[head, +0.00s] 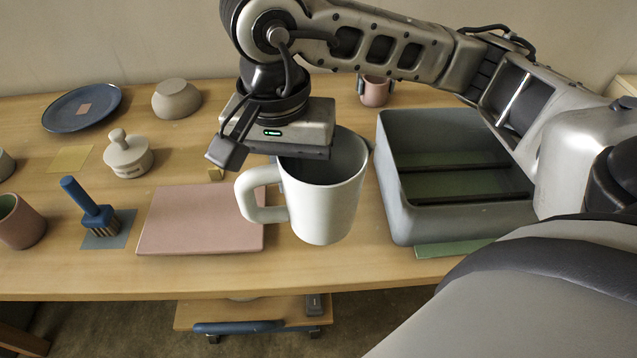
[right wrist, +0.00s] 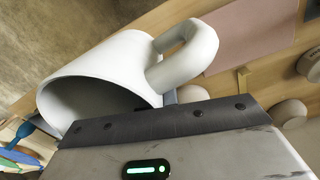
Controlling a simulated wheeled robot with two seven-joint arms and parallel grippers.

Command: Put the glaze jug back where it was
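The glaze jug, a large white mug-shaped vessel (head: 325,205), hangs almost upright, slightly tilted, over the table between a pink slab and a grey crate. Its handle points left. My right gripper (head: 285,155) is directly above its rim, with the fingers hidden behind its body and the jug; the jug appears held and clear of the table. In the right wrist view the jug (right wrist: 120,65) lies close against the gripper's edge, its open mouth and handle showing. My left gripper is not in view.
The pink slab (head: 200,222) lies left of the jug; the open grey crate (head: 405,215) stands right. A yellow square (head: 70,159) is bare. A blue brush (head: 95,215), lidded pot (head: 127,158), blue plate (head: 60,110), bowl (head: 176,100) and pink cup (head: 375,92) occupy the table.

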